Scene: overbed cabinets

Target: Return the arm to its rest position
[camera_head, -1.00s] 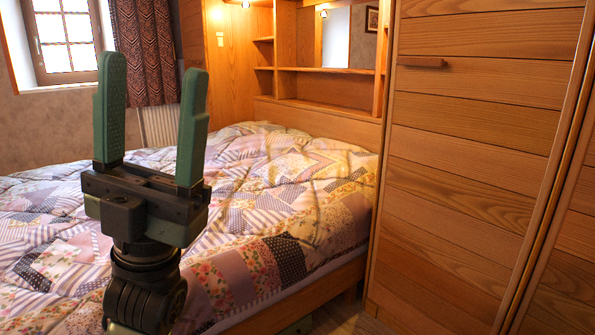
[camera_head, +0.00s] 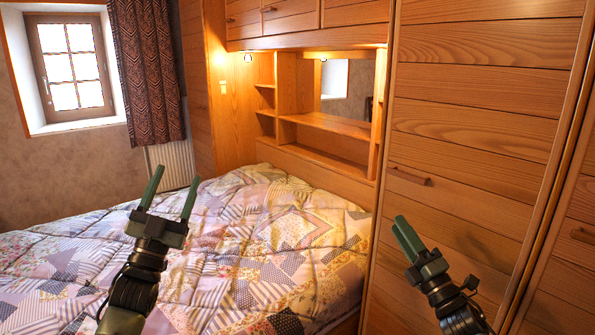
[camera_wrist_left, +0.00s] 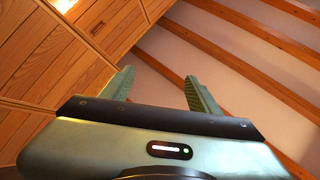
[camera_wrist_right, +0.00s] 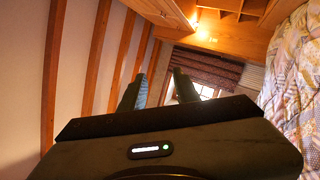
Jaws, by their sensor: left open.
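My left gripper (camera_head: 174,180) is in front of the bed in the head view, pointing up, its two green fingers apart with nothing between them. In the left wrist view its fingers (camera_wrist_left: 160,75) are also spread and empty, with wood panelling and ceiling beams beyond. My right gripper (camera_head: 400,222) is at the lower right of the head view, in front of the wooden wardrobe door, tilted up to the left. In the right wrist view its fingers (camera_wrist_right: 159,75) have a narrower gap, with nothing held.
The bed (camera_head: 270,230) with a patchwork quilt fills the lower left and middle. The tall wardrobe door (camera_head: 470,130) stands close on the right, with a wooden handle (camera_head: 409,176). Overbed cabinets (camera_head: 290,15) and open shelves (camera_head: 325,123) are behind. A window (camera_head: 72,68) is at the left.

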